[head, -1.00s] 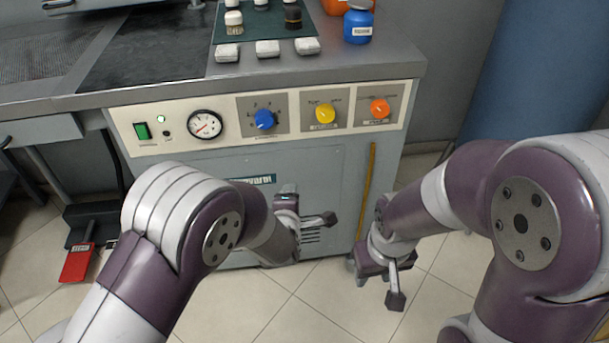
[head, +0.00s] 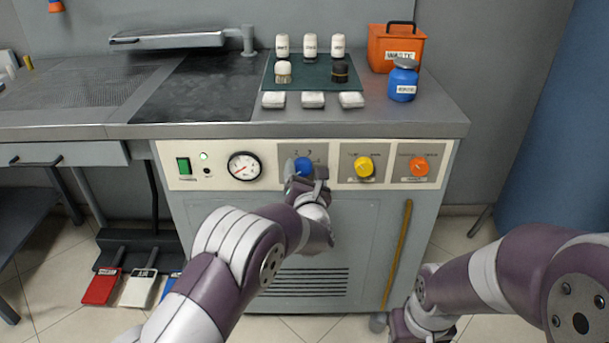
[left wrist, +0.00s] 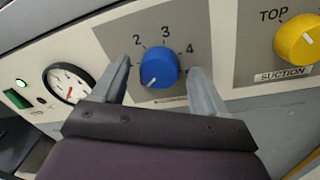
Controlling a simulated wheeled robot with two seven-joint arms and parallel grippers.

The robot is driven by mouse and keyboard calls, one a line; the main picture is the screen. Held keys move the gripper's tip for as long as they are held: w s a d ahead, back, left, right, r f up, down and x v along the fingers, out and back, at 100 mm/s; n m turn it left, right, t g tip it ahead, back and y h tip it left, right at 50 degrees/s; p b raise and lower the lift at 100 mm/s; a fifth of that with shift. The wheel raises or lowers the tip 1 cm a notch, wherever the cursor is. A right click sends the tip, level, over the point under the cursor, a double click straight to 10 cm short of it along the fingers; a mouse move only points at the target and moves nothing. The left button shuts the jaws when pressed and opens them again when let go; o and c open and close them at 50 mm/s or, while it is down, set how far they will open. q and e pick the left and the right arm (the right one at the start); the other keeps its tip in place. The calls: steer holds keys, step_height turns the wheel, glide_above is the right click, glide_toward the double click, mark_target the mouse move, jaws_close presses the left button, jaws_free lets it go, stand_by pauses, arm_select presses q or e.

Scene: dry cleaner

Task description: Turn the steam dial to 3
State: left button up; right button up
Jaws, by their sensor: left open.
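The blue steam dial (head: 303,166) is on the cream control panel (head: 222,182) of the steel unit. In the left wrist view the blue dial (left wrist: 158,68) shows 2, 3 and 4 printed around it, and its white mark points to the lower left, away from the 3. My left gripper (head: 306,182) is open in front of the dial. In the left wrist view its fingers (left wrist: 160,78) stand on either side of the dial; contact cannot be told. My right gripper (head: 412,328) is low at the bottom edge, its fingers out of frame.
A yellow suction dial (head: 364,167) and an orange dial (head: 419,165) are to the right. A gauge (head: 244,166) and green switch (head: 184,165) are to the left. Bottles, white pads and an orange waste box (head: 395,50) stand on the top. Pedals (head: 138,287) are on the floor.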

arm_select(q)
steer(key=shift+w, duration=0.2)
steer(key=c, duration=1.1)
steer(key=shift+o, duration=0.2)
